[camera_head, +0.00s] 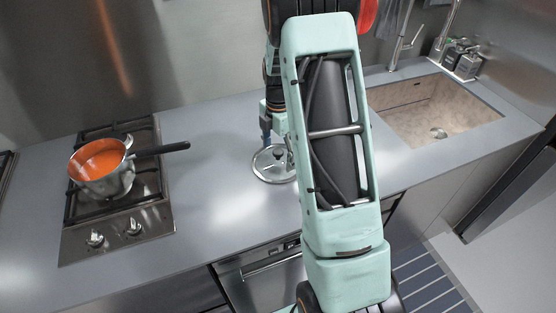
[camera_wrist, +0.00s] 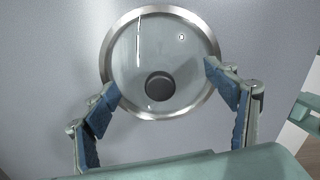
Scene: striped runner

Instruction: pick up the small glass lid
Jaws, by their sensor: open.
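The small glass lid (camera_head: 268,166) lies on the grey countertop, partly hidden behind my arm in the head view. In the wrist view the glass lid (camera_wrist: 135,50) shows whole, with a metal rim and a dark round knob (camera_wrist: 160,87). My gripper (camera_wrist: 161,82) is open, with one blue finger on each side of the lid's near half. The fingertips overlap the rim in the picture; I cannot tell whether they touch it. Nothing is held. In the head view my gripper (camera_head: 277,140) is mostly hidden by my arm.
A pot (camera_head: 103,173) of orange-red contents stands on the hob (camera_head: 117,226) at left, its black handle pointing right. A sink (camera_head: 432,110) with a tap is at right. The grey countertop (camera_head: 215,190) is clear between hob and lid.

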